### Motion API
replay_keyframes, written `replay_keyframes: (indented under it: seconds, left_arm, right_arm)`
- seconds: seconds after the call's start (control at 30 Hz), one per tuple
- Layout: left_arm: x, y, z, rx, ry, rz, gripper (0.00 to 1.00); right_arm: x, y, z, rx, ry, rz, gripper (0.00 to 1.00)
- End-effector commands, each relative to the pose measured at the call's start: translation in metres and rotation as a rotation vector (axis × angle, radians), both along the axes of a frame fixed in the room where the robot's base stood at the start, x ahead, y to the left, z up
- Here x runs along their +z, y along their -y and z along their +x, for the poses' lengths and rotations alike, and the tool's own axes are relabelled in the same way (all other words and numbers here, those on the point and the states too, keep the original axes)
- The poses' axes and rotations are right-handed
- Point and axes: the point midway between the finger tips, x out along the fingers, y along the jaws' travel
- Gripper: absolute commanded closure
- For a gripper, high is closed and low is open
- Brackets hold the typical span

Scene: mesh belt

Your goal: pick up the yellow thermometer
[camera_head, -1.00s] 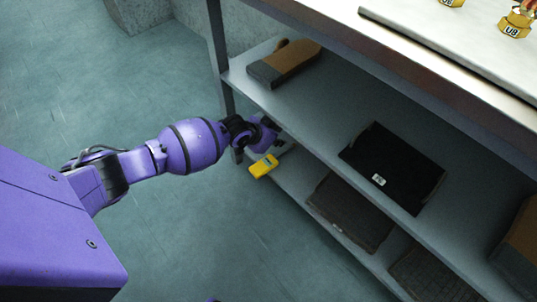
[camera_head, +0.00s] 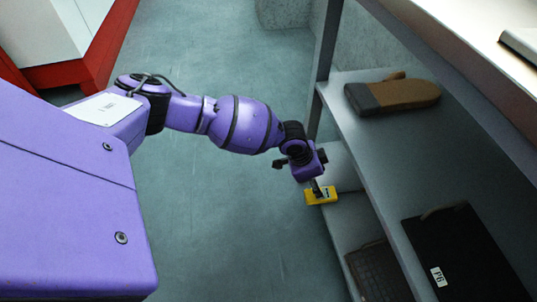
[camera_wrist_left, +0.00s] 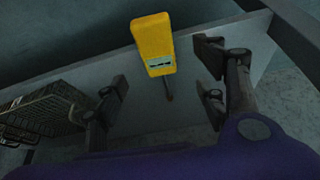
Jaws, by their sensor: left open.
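The yellow thermometer (camera_head: 327,195) lies at the left end of the lower shelf, close to its edge, in the head view. In the left wrist view the thermometer (camera_wrist_left: 152,40) has a yellow body with a small display and a thin dark probe pointing toward my gripper. My left gripper (camera_head: 316,186) is right at the thermometer in the head view, hiding part of it. In the wrist view the left gripper (camera_wrist_left: 163,75) is open, with the probe between its fingers and the body mostly beyond them. The fingers do not appear to touch it. My right gripper is not in view.
The lower shelf (camera_head: 344,212) also holds a dark mesh basket (camera_wrist_left: 42,108). The upper shelf (camera_head: 365,140) above it carries a brown and grey mitt (camera_head: 395,95) and a black item tagged P6 (camera_head: 470,255). A shelf post (camera_head: 325,55) stands near my wrist. Open floor lies left.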

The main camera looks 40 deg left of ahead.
Motion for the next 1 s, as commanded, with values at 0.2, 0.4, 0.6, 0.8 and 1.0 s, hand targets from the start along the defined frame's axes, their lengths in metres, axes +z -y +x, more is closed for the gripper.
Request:
replay_keyframes:
  seconds: [0.2, 0.4, 0.6, 0.8, 1.0]
  left_arm:
    - [-0.019, 0.008, 0.005, -0.007, -0.009, -0.001, 0.35]
    - [-0.035, 0.011, 0.01, -0.008, -0.007, -0.001, 0.35]
    - [-0.064, 0.019, 0.018, -0.007, -0.009, -0.001, 0.35]
    - [-0.071, 0.021, 0.022, -0.005, -0.006, -0.001, 0.35]
    - [-0.07, 0.021, 0.021, -0.005, -0.006, -0.001, 0.46]
  right_arm:
    - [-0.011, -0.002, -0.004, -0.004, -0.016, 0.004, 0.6]
    - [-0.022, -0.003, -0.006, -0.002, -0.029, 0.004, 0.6]
    - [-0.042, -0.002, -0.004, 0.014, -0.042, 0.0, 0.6]
    - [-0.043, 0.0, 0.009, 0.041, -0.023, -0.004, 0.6]
    - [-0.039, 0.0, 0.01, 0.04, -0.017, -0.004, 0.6]
